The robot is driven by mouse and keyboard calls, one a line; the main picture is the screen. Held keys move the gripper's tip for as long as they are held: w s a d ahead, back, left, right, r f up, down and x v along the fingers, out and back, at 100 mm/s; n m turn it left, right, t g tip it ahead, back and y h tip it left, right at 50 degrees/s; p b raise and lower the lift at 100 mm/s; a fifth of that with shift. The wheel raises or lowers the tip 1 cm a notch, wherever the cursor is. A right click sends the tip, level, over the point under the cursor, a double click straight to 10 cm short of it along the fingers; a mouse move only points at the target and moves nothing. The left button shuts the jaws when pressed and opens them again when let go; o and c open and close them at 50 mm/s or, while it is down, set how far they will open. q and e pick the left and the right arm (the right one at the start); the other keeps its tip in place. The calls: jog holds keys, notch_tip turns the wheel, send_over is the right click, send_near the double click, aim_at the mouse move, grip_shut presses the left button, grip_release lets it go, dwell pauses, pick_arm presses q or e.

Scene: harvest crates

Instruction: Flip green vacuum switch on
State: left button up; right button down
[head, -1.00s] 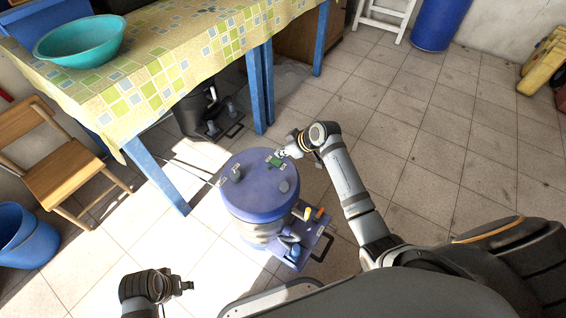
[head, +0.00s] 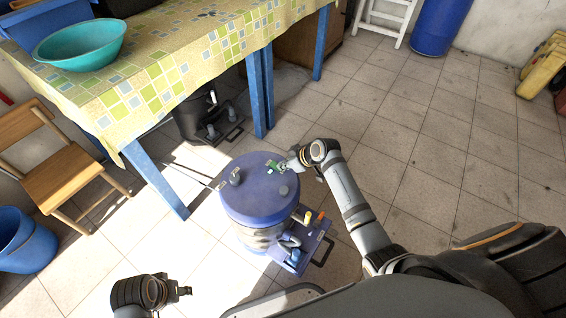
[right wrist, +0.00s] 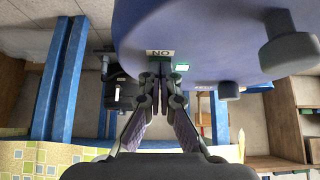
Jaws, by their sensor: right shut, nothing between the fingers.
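The vacuum is a blue-purple drum (head: 250,208) standing on the tiled floor in the head view. A small green switch (head: 274,167) sits on its lid near the far right edge. My right gripper (head: 286,165) is at the lid beside the green part, shut and empty. In the right wrist view its closed fingertips (right wrist: 161,75) point at the lid edge, by an upside-down "ON" label (right wrist: 160,53) and a lit green patch (right wrist: 181,68). Contact with the switch cannot be told. My left gripper (head: 184,291) hangs at the lower left, away from the vacuum; its opening is unclear.
A table with a checked cloth (head: 180,60) carries a teal bowl (head: 80,45); its blue leg (head: 155,180) stands left of the vacuum. A black vacuum (head: 195,122) is under the table. A wooden chair (head: 65,170) and blue bucket (head: 25,240) are left.

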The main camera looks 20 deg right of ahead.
jog(key=shift+r+p, duration=0.8)
jog(key=shift+p, duration=0.2)
jog(key=shift+r+p, duration=0.3)
jog(key=p+v, duration=0.6)
jog(key=v, duration=0.6)
jog(key=shift+s+d, duration=0.3)
jog(key=shift+s, duration=0.1)
